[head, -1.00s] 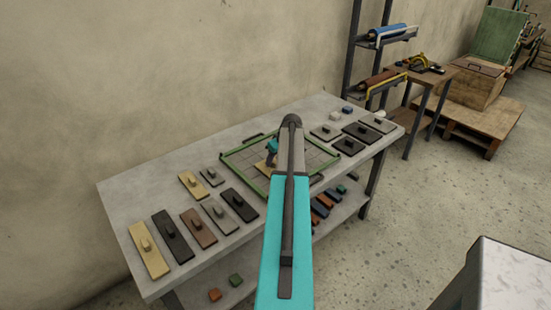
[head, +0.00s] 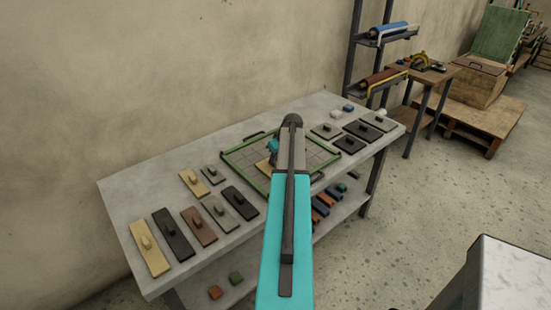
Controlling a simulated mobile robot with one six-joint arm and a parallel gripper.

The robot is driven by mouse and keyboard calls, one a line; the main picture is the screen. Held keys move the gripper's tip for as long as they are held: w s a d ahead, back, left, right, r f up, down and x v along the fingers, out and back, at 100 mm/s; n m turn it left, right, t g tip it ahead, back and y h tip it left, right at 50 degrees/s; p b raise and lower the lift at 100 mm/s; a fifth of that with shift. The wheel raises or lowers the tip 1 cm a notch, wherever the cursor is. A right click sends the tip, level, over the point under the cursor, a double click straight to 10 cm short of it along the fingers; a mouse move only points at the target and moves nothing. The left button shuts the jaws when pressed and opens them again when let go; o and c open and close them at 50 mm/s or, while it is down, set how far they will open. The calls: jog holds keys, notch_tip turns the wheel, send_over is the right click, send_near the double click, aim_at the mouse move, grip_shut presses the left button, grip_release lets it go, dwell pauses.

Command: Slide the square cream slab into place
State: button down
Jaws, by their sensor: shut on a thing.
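The square cream slab (head: 262,165) lies flat in the green-rimmed tray (head: 240,172), near its left-middle part. My gripper (head: 271,159) is over the slab and shut on it. My own arm covers the fingertips, much of the slab and the tray's middle and near side. I cannot tell whether the slab touches a rim. The tray floor shows a grid of square cells, and the visible cells to the right are bare.
Several knobbed slabs lie left of the tray, such as a long cream one (head: 150,256) and a brown one (head: 198,226). Dark and grey slabs (head: 349,145) lie to its right. The table (head: 125,200) has free room along its back left. Small blocks lie on a lower shelf.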

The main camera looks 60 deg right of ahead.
jog(key=shift+s+a+b, duration=0.2)
jog(key=shift+s+a, duration=0.45)
jog(key=shift+a, duration=0.65)
jog(key=shift+s+a+b, duration=0.15)
jog(key=shift+s+a, duration=0.5)
jog(key=shift+a, duration=0.65)
jog(key=shift+s+a+b, duration=0.2)
jog(key=shift+s+a, duration=0.45)
jog(key=shift+a, duration=0.65)
jog(key=c, duration=1.6)
grip_release()
jog(key=shift+r, duration=0.1)
jog(key=shift+s+r, duration=0.2)
jog(key=shift+r, duration=0.15)
jog(key=shift+b+v, duration=1.6)
jog(key=shift+v, duration=4.85)
